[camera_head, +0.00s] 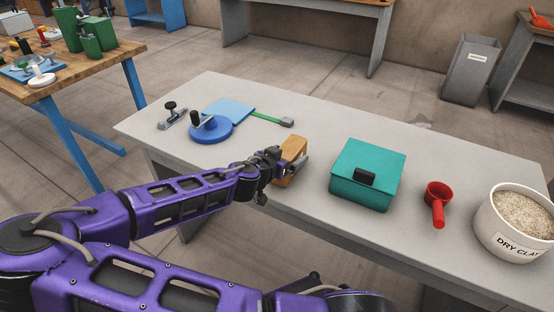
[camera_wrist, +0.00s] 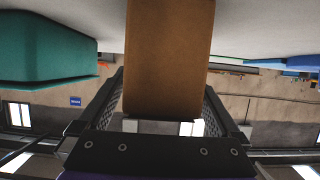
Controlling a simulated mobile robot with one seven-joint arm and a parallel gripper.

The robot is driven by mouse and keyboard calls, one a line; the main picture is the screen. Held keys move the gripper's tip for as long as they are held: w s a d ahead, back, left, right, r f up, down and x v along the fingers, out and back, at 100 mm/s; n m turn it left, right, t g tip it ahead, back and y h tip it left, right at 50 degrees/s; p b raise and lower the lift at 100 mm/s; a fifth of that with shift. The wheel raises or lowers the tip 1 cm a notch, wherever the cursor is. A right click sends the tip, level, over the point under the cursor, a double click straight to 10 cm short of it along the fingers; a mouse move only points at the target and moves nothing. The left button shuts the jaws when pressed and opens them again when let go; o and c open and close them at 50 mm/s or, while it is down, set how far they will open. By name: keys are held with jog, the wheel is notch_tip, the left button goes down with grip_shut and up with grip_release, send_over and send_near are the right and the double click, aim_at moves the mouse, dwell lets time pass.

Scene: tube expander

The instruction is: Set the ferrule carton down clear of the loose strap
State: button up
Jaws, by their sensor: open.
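The ferrule carton, a brown-orange box (camera_head: 294,148), stands on the grey table, left of the teal box. It also fills the upper middle of the wrist view (camera_wrist: 168,55). My gripper (camera_head: 284,164) is at the near side of the carton, with its open fingers on either side of it. Its fingers also flank the carton in the wrist view (camera_wrist: 166,98); whether either one touches it is unclear. The green strap (camera_head: 267,118) with a grey end piece lies flat behind the carton, with bare table showing between them.
The grey table (camera_head: 455,172) holds a teal box (camera_head: 368,172), a red scoop (camera_head: 437,200) and a white dry clay tub (camera_head: 512,225) to the right. A blue disc with a knob (camera_head: 211,130), a blue plate (camera_head: 231,109) and a metal clamp (camera_head: 172,117) lie at the left.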

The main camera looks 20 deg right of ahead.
jog(key=p+v, duration=0.1)
jog(key=v, duration=1)
jog(key=shift+a, duration=0.2)
